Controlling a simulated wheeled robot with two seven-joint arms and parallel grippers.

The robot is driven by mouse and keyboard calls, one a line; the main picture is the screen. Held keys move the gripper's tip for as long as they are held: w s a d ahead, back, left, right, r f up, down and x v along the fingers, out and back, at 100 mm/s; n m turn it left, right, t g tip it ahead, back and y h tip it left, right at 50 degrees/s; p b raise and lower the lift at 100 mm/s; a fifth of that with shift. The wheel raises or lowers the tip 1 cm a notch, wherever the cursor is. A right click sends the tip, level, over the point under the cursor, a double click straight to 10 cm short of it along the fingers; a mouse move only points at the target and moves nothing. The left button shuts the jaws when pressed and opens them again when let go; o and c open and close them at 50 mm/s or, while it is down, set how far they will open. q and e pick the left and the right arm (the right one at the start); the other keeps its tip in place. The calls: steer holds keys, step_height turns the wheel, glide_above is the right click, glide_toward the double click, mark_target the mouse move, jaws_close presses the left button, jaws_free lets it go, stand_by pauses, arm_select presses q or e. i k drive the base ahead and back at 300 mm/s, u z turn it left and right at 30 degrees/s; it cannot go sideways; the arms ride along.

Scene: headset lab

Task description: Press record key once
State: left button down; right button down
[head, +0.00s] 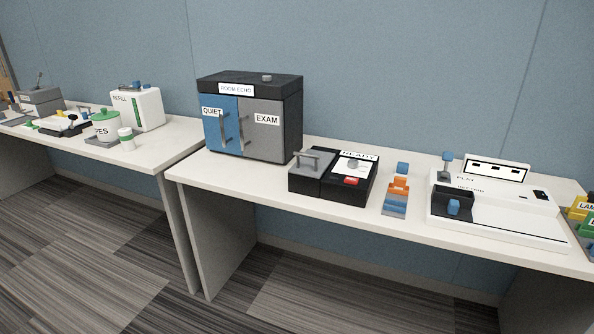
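A white device (515,224) sits on the right part of the near table. Its upper label reads "PLAY", and a small label below it looks like "RECORD" but is hard to read. A black block with a blue key (453,207) stands at its front left, just below that small label. I cannot tell for sure which part is the record key. Neither of my grippers is in view, and nothing touches the device.
A cabinet (279,134) marked "QUIET" and "EXAM" stands at the back left of the near table. A black box (345,193) marked "READY" and an orange-and-blue stand (396,197) sit left of the device. Coloured labelled blocks (580,211) are at the right edge.

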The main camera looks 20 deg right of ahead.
mark_target(349, 180)
steer(key=u, duration=0.45)
steer(key=i, duration=0.9)
steer(key=z, duration=0.6)
steer(key=i, duration=0.9)
steer(key=z, duration=0.9)
